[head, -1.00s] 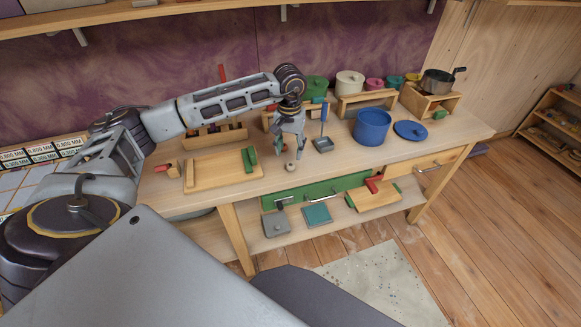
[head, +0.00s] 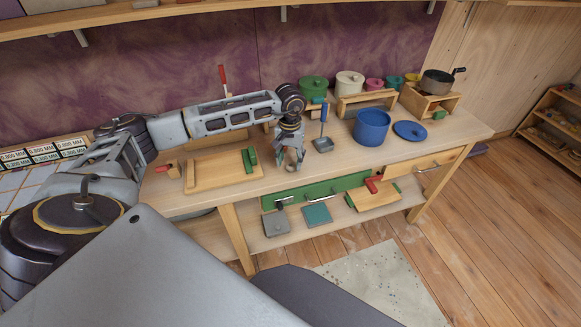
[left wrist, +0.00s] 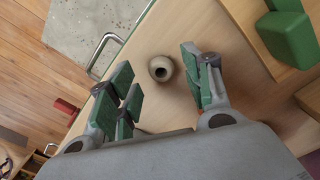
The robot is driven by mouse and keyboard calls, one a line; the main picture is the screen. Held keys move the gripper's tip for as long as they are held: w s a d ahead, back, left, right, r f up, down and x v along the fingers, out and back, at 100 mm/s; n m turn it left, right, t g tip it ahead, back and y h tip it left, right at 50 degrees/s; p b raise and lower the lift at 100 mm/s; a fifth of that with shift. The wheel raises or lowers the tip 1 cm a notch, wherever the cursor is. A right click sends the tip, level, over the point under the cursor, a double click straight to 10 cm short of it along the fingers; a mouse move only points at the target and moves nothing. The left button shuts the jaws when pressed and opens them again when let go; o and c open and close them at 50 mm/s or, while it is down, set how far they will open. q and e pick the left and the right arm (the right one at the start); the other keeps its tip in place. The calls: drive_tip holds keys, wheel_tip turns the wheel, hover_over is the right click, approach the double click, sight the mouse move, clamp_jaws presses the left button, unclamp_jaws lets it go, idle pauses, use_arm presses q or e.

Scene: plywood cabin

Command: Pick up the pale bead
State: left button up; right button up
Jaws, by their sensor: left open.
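The pale bead (left wrist: 161,68) is a small round beige-grey piece with a dark hole, resting on the wooden workbench (left wrist: 157,28). In the left wrist view it lies between the two green-padded fingers, near their tips, with a gap on each side. My left gripper (head: 290,165) is open and points down over the front part of the bench, at the bead's place. In the head view its fingers largely hide the bead. My right gripper is not in view.
A wooden tray with a green block (head: 249,160) lies left of the gripper. A small dustpan-like tool with a blue handle (head: 323,112) stands right of it, then a blue pot (head: 371,127). A green drawer front (head: 320,192) is below the bench edge.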

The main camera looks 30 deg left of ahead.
sight(290, 164)
use_arm(q)
wheel_tip(290, 164, down, 3)
drive_tip(key=shift+r, duration=0.2)
drive_tip(key=shift+f, duration=0.2)
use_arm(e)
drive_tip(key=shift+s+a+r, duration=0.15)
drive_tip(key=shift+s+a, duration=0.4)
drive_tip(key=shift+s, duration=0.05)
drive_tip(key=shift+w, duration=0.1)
